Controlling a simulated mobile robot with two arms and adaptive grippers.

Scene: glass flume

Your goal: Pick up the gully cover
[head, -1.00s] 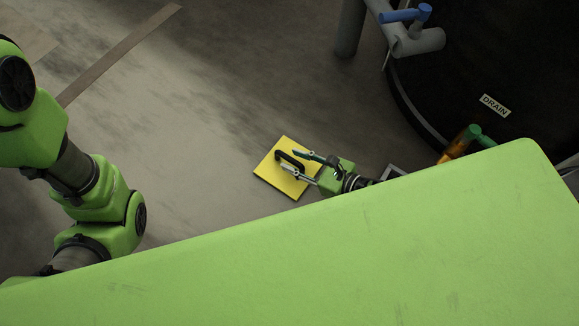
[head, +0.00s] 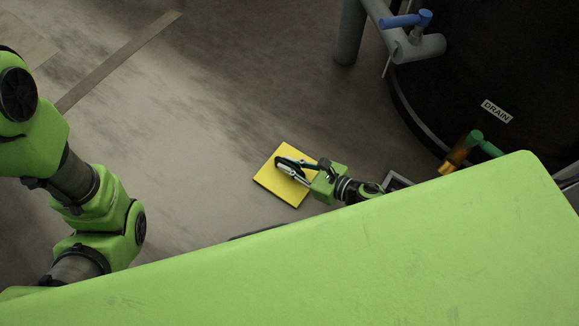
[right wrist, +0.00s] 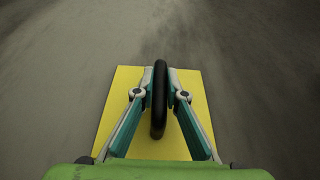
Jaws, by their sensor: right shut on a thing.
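The gully cover (head: 270,180) is a flat yellow square plate with a black loop handle. It shows in the middle of the head view, over the grey floor; I cannot tell whether it touches the floor. My right gripper (head: 287,166) reaches over it from the right and is shut on its handle. In the right wrist view the black handle (right wrist: 160,100) stands upright between the two fingers of the right gripper (right wrist: 160,97), with the yellow plate behind. My left arm shows at the left of the head view, but its gripper is out of view.
A large black tank (head: 480,60) with a DRAIN label (head: 497,111) stands at the upper right. Grey pipework (head: 418,46) with a blue valve handle is beside it. A green and orange valve (head: 462,150) sits low on the tank. The floor left of the cover is clear.

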